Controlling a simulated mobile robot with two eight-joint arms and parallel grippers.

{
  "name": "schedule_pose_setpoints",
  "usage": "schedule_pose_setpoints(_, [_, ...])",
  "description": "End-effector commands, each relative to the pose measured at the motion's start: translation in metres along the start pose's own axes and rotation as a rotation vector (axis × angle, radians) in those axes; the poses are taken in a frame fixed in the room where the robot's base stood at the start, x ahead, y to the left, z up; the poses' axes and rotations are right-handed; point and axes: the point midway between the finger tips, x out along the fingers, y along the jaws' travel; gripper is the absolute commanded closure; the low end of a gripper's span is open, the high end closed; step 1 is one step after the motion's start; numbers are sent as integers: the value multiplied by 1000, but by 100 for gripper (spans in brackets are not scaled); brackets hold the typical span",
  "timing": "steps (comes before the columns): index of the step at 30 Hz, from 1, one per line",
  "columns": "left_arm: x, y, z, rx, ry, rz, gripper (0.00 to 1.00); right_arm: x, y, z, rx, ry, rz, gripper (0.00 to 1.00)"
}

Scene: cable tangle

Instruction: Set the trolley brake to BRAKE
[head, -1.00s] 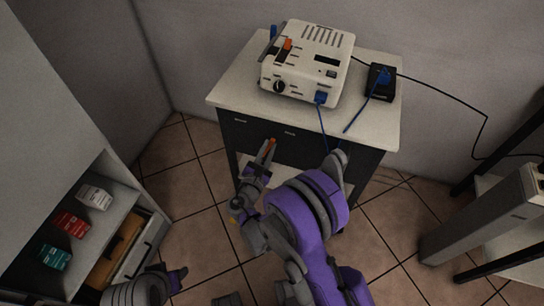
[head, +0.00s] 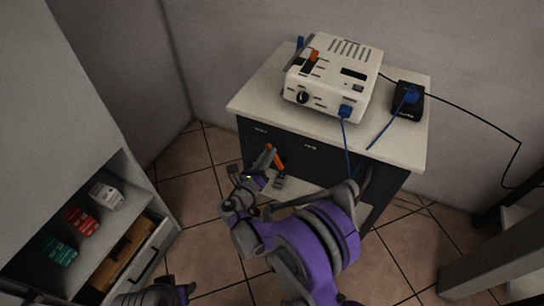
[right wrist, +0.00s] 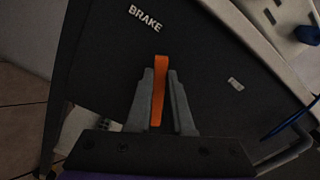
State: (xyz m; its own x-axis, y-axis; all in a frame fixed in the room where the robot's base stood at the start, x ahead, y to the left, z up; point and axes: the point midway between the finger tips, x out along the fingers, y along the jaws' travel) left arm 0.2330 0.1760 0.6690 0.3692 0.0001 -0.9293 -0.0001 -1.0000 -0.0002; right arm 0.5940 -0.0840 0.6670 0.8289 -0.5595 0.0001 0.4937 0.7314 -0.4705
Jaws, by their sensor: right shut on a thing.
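The trolley (head: 245,104) has a pale top and a dark front panel. An orange brake lever (head: 279,163) is on that front; in the right wrist view the lever (right wrist: 158,85) lies between my fingers. My right gripper (head: 266,168) is shut on it; the right wrist view also shows the gripper (right wrist: 158,100). The lever's free end points just to the right of the BRAKE label (right wrist: 145,18). A second, unreadable label (right wrist: 235,84) is farther right. The lever's pivot is hidden. My left gripper (head: 185,290) is at the bottom left; its jaws are unclear.
A white device (head: 335,78) and a black box (head: 408,104) with blue plugs stand on the trolley. A blue cable (head: 347,140) hangs down the front near my right arm. A shelf with small boxes (head: 82,220) is at left. Tiled floor (head: 205,255) is open between.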

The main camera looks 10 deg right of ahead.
Motion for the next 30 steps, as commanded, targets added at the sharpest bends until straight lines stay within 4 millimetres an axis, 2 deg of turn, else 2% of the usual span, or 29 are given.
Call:
schedule_pose_setpoints(10, [6, 0, 1, 0, -1, 0, 50, 0, 10, -1, -120, 1, 1, 100])
schedule_pose_setpoints(25, [6, 0, 1, 0, -1, 0, 50, 0, 11, -1, -136, 1, 2, 100])
schedule_pose_setpoints(26, [6, 0, 1, 0, -1, 0, 50, 0, 11, -1, -136, 1, 2, 77])
schedule_pose_setpoints(30, [6, 0, 1, 0, -1, 0, 50, 0, 11, -1, -136, 1, 1, 52])
